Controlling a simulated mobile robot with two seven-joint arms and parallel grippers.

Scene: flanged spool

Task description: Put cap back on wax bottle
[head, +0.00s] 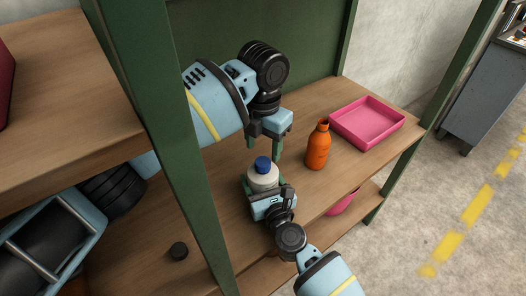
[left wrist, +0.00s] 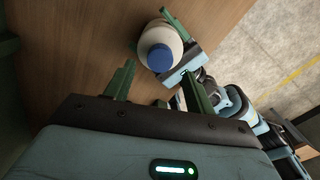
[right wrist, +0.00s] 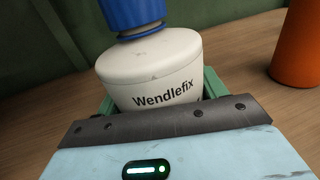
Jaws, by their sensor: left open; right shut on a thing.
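A white bottle (head: 262,179) with the label "Wendlefix" stands on the wooden shelf; its label shows in the right wrist view (right wrist: 150,75). A blue cap (head: 263,163) sits on its neck; it also shows in the left wrist view (left wrist: 160,58). I cannot tell whether it is screwed tight. My right gripper (head: 265,188) is shut around the bottle's body. My left gripper (head: 264,148) is open and empty, pointing down just above and behind the bottle; its fingers (left wrist: 158,85) are apart from the cap.
An orange bottle (head: 317,148) stands right of the white one, beside a pink tray (head: 366,126). A small dark disc (head: 179,250) lies at the shelf's left. Green posts (head: 170,110) frame the shelf. Another pink container (head: 342,203) is on the lower shelf.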

